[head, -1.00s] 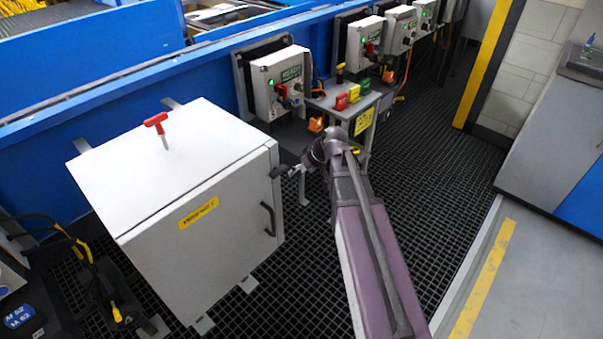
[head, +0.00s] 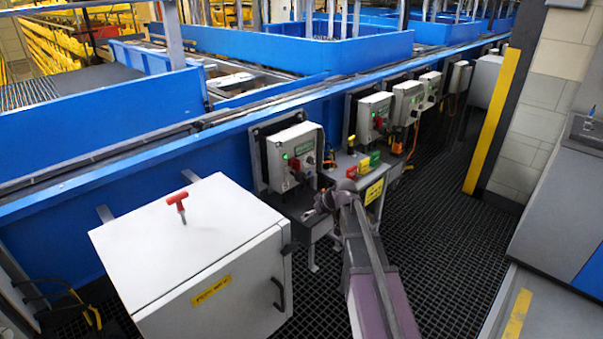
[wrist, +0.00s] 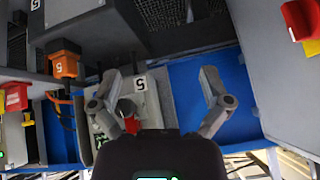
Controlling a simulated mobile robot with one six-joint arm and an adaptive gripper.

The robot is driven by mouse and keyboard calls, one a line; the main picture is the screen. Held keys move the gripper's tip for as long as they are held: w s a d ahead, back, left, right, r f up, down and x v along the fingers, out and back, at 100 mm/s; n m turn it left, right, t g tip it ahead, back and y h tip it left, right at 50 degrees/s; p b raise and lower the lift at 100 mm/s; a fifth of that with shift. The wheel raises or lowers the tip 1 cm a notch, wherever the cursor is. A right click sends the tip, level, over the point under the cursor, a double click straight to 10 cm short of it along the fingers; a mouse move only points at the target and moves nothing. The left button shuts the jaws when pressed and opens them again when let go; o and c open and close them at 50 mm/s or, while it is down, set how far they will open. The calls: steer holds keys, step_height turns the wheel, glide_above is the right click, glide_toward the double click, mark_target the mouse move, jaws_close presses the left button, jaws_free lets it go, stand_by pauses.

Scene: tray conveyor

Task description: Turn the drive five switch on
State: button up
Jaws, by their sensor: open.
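In the wrist view my gripper (wrist: 161,80) is open, with nothing held between its fingers. A grey control box with a "5" label (wrist: 140,83) shows behind the left finger. A red switch part (wrist: 130,122) is on this box, partly hidden by that finger; its position cannot be told. In the head view several control boxes line the blue conveyor side. The nearest box (head: 282,147) has a green light and a red switch (head: 295,165); its number is unreadable. My arm's end is low in front of it, and the fingers are not clear there.
A small stand with a yellow sign (head: 374,191) holds red, yellow and green items right of the nearest box. An orange part marked "5" (wrist: 65,62) shows in the wrist view. Dark grating floor is open at right.

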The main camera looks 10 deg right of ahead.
mark_target(304, 175)
steer(key=w+d+r+n+t+p, duration=0.2)
steer(key=w+r+p, duration=0.5)
steer(key=w+r, duration=0.4)
steer(key=shift+w+d+h+p, duration=0.3)
steer(key=shift+w+d, duration=0.45)
steer(key=shift+d, duration=0.15)
steer(key=shift+f, duration=0.15)
steer(key=shift+w+r+b+x, duration=0.1)
steer(key=shift+w+b+x, duration=0.05)
steer(key=shift+b+x, duration=2.8)
steer(key=shift+w+r+b+x, duration=0.1)
steer(key=shift+b+x, duration=1.85)
steer(key=shift+x, duration=1.95)
steer(key=c, duration=1.1)
